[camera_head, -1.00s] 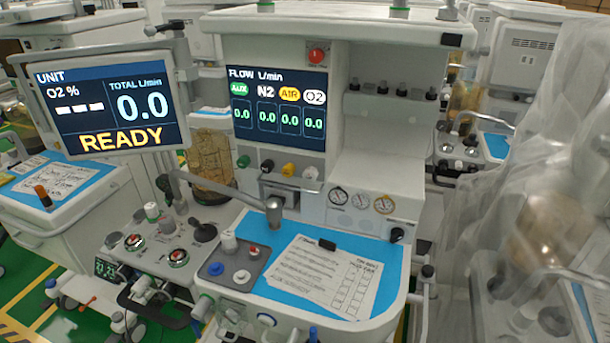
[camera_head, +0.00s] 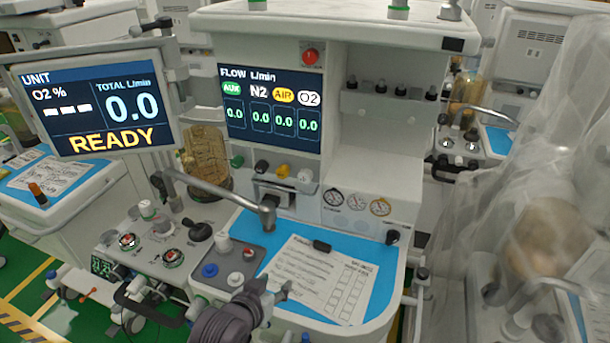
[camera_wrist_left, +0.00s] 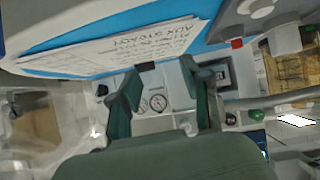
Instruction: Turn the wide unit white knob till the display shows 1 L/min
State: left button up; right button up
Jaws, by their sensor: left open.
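The wide unit (camera_head: 375,150) stands in the middle of the head view. Its white knob (camera_head: 305,176) is at the right end of a row with green, black and yellow knobs, below the flow display (camera_head: 272,108). That display reads 0.0 in all four columns, including O2. My left gripper (camera_head: 272,291) is low in the head view, in front of the worktop, well below and apart from the white knob. In the left wrist view its two fingers (camera_wrist_left: 160,85) are spread with nothing between them. My right gripper is not seen.
A tilted screen (camera_head: 98,103) shows READY and 0.0. A metal arm (camera_head: 215,191) reaches across in front of the unit, below the knobs. A paper sheet (camera_head: 318,279) lies on the blue mat (camera_head: 383,262). A clear plastic drape (camera_head: 545,170) covers equipment at the right.

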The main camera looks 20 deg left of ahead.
aim_at(303, 180)
pick_arm(q)
jog(key=w+r+n+t, duration=0.2)
jog(key=w+r+t, duration=0.5)
jog(key=w+r, duration=0.5)
jog(key=w+p, duration=0.1)
jog(key=w, duration=0.6)
jog(key=w+p, duration=0.1)
jog(key=w, duration=0.3)
jog(key=shift+w+r+p, duration=0.25)
jog(key=shift+w+p, duration=0.1)
jog(key=shift+c, duration=0.2)
jog(key=c, duration=0.8)
jog(key=shift+c, duration=0.2)
jog(key=n+p, duration=0.1)
jog(key=n, duration=0.2)
jog(key=shift+n, duration=0.3)
jog(key=n, duration=0.4)
jog(key=shift+n+p, duration=0.3)
